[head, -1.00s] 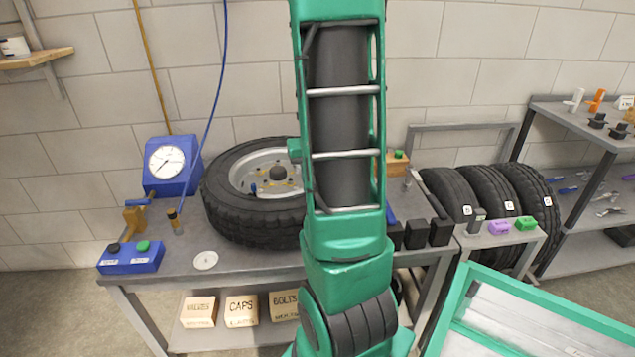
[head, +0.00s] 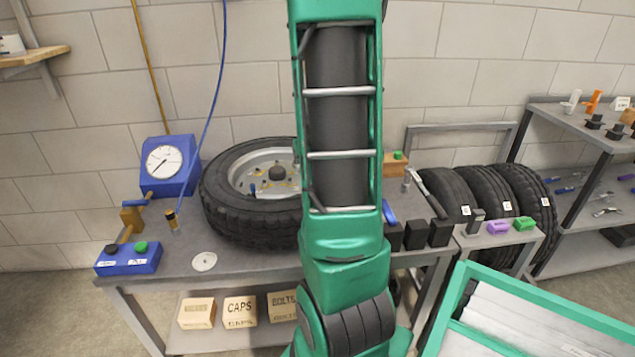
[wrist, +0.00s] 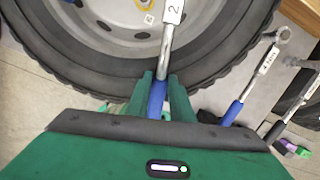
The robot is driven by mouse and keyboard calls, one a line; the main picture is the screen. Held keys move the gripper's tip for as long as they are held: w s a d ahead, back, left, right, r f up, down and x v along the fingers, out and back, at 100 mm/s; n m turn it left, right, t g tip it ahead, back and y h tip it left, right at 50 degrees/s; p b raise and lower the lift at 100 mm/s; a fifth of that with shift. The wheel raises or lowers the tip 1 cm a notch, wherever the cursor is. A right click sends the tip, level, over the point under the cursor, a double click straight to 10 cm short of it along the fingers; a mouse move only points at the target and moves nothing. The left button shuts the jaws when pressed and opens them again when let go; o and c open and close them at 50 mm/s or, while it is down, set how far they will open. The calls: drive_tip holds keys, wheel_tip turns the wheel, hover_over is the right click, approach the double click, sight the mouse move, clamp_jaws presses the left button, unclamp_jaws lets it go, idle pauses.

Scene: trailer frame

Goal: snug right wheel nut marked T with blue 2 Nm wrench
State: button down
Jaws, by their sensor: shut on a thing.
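My gripper (wrist: 164,95) is shut on the blue handle of a wrench (wrist: 157,98), whose metal shaft carries a white label reading 2. The shaft runs toward the wheel, and its head is out of the frame at the top. The wheel's black tyre (wrist: 60,65) and grey rim (wrist: 115,35) lie just beyond my fingers. A small white tag (wrist: 148,19) on the rim is too small to read. In the head view the wheel (head: 235,218) lies on the bench with yellowish nuts around its hub; my arm hides its right side and my gripper.
Another blue-handled wrench (wrist: 232,112) and a dark-handled one (wrist: 277,130) lie to the right in the wrist view. A blue gauge (head: 168,185) and a blue box (head: 130,262) stand left of the wheel. Spare tyres (head: 490,195) stand at the right.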

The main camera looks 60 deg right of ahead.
drive_tip(key=shift+w+a+f+m, duration=0.1)
drive_tip(key=shift+w+a+m, duration=0.55)
drive_tip(key=shift+a, duration=0.15)
drive_tip(key=shift+w, duration=0.1)
